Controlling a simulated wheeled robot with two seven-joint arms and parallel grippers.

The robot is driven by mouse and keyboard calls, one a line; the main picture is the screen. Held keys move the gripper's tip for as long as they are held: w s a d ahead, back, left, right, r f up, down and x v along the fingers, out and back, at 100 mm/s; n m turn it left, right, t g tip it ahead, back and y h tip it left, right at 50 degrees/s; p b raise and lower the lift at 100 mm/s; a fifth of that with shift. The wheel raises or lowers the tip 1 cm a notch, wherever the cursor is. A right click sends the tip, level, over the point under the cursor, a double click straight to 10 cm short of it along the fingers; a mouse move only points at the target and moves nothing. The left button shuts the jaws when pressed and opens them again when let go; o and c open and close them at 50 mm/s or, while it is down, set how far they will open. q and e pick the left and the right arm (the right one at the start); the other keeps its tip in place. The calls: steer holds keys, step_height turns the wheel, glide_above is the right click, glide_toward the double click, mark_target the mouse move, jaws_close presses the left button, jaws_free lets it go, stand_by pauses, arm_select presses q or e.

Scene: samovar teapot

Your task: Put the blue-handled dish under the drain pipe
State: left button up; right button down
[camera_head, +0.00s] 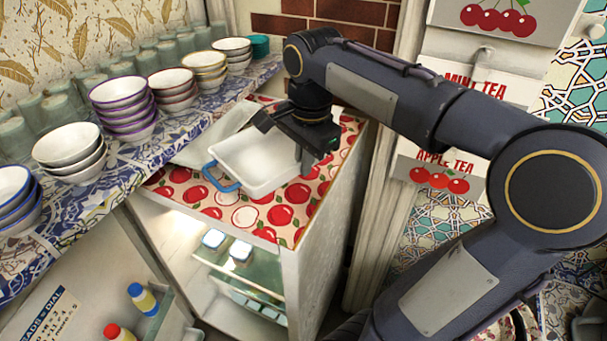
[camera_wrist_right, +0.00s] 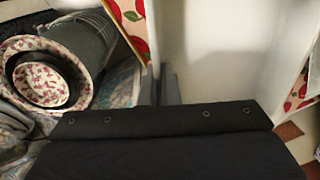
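The blue-handled dish (camera_head: 262,160) is a white rectangular tray on the apple-patterned cabinet top. Its blue handle (camera_head: 215,178) is at its left end. My right gripper (camera_head: 304,160) points down at the dish's right rim. In the right wrist view, the two grey fingers (camera_wrist_right: 162,86) are close together, with the dish's pale wall (camera_wrist_right: 225,50) at them; the grip looks shut on that rim. The dish appears to rest on or just above the top. I cannot make out the drain pipe in these frames. My left gripper is not in view.
A flat white piece (camera_head: 212,135) lies behind the dish. Stacked bowls (camera_head: 122,105) and cups line the tiled shelf (camera_head: 110,185) at left. Tea dispensers (camera_head: 490,95) stand at right. In the right wrist view, a patterned pot (camera_wrist_right: 45,80) is at left.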

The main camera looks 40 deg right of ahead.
glide_above(304, 189)
steer(key=f, duration=0.5)
steer(key=shift+s+a, duration=0.15)
steer(key=shift+s, duration=0.2)
step_height(304, 189, down, 3)
steer(key=shift+w+f, duration=0.1)
steer(key=shift+w, duration=0.05)
steer(key=shift+f, duration=0.1)
steer(key=shift+f, duration=0.2)
steer(key=c, duration=1.7)
jaws_free()
steer(key=shift+r, duration=0.1)
